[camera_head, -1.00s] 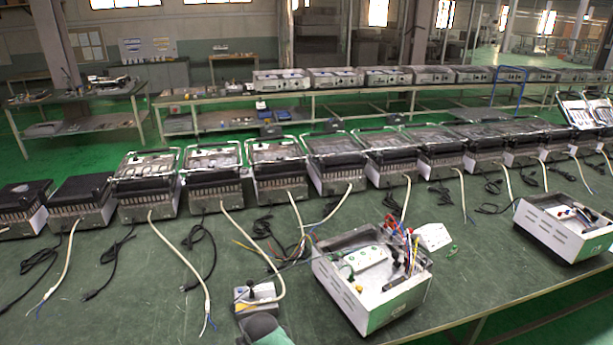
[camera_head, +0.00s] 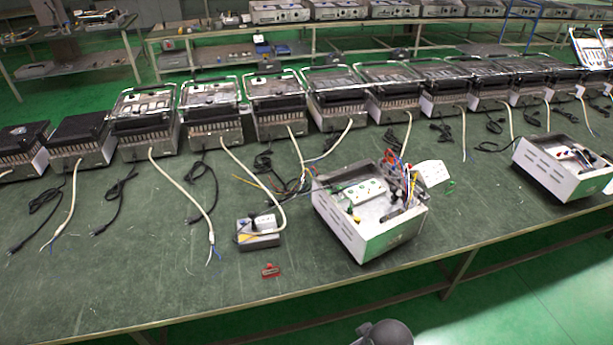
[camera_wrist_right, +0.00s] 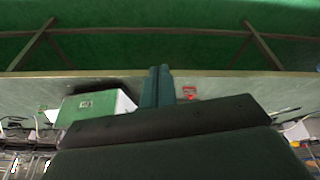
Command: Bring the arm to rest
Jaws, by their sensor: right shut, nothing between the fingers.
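My right gripper (camera_wrist_right: 156,88) shows in the right wrist view with its two dark fingers together and nothing between them. It points toward the table's front edge. A dark rounded part of my arm (camera_head: 385,333) shows at the bottom of the head view, below the table's front edge. The jaws do not show in the head view. My left gripper is in neither view.
The green table (camera_head: 130,285) holds an open white box (camera_head: 370,240) with wires, a grey-yellow box (camera_head: 258,232), a small red piece (camera_head: 270,270) and a second white box (camera_head: 565,170). A row of heating units (camera_head: 210,110) stands behind. The front-left tabletop is clear.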

